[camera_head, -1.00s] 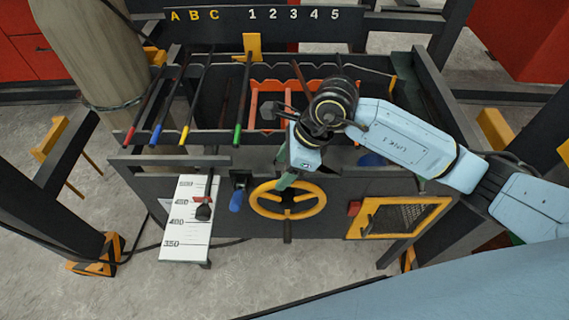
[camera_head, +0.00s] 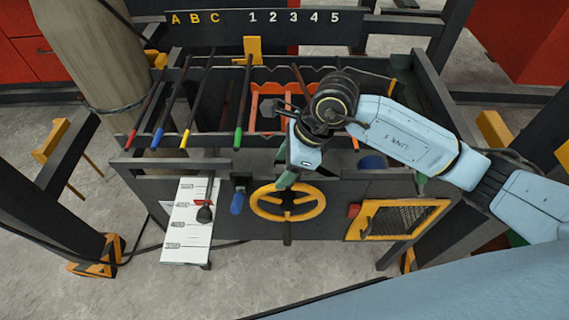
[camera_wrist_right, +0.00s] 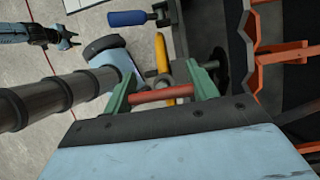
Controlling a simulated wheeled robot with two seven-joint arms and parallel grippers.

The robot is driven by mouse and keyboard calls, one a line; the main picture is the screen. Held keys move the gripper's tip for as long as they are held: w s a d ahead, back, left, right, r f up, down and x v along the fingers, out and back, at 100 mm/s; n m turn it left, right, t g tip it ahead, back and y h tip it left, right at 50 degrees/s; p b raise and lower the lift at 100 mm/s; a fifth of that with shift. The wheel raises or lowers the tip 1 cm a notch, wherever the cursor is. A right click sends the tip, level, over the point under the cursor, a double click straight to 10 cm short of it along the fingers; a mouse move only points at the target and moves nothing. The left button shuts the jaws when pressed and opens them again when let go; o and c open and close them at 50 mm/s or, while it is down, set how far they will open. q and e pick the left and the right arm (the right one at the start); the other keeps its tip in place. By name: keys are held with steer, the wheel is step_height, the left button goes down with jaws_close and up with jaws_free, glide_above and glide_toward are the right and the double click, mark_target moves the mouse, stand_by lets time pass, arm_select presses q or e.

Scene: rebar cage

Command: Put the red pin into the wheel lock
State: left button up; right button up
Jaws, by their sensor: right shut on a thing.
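The red pin (camera_wrist_right: 165,94) lies crosswise between the green fingers of my right gripper (camera_wrist_right: 163,92), which is shut on it. In the head view the right gripper (camera_head: 287,178) is just above the yellow handwheel (camera_head: 288,202) on the front panel; the pin is hidden there. A yellow part of the wheel (camera_wrist_right: 161,52) shows just beyond the fingers in the wrist view. I cannot clearly pick out the wheel lock; the gripper covers part of the wheel area. My left gripper (camera_wrist_right: 69,40) is small at the upper left of the wrist view, its jaws apart and empty.
A blue handle (camera_head: 237,201) hangs left of the wheel, beside a white scale board (camera_head: 187,225). A yellow-framed mesh window (camera_head: 400,219) is on the right. Colored-tip bars lie across the rack above, with orange notched supports (camera_head: 268,100) inside it.

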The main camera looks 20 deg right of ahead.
steer(key=shift+r+p, duration=0.75)
steer(key=shift+r, duration=0.7)
steer(key=shift+b, duration=0.7)
stand_by(1.0)
steer(key=shift+f, duration=0.2)
steer(key=shift+f+b, duration=0.35)
steer(key=shift+b, duration=0.1)
steer(key=shift+f+b, duration=1.85)
steer(key=shift+f, duration=0.15)
steer(key=o, duration=1.1)
steer(key=shift+s, duration=0.1)
